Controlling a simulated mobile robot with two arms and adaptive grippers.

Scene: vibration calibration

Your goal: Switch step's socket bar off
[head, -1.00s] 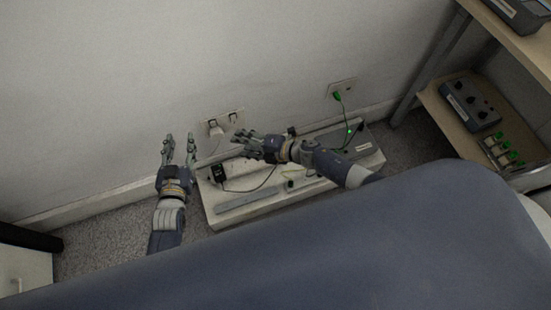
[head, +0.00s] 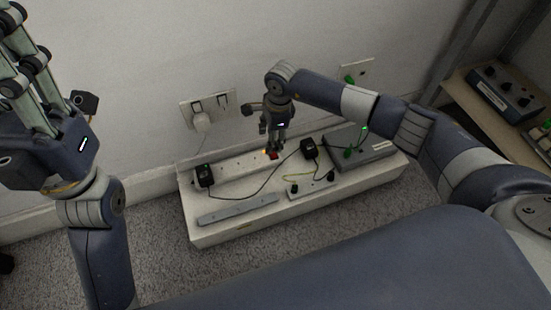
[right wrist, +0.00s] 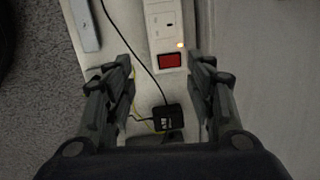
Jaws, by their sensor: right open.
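The step is a low white platform (head: 230,228) on the carpet by the wall. The white socket bar (head: 235,168) lies along it. The bar's red switch (head: 272,154) is at its right end, beside a lit amber lamp. My right gripper (head: 273,143) points down over this end. In the right wrist view, the red switch (right wrist: 169,62) and the bar's end (right wrist: 163,22) lie beyond and between the open fingers (right wrist: 163,85); contact is not visible. My left gripper (head: 18,40) is raised near the camera at the left, fingers apart and empty, tips partly cut off.
Black adapters (head: 204,176) and cables lie on the step, with a smaller socket block (head: 312,187), a grey bar (head: 238,209) and a grey box (head: 362,152) with a green light. Wall sockets (head: 208,107) are behind. A shelf (head: 470,110) stands at the right.

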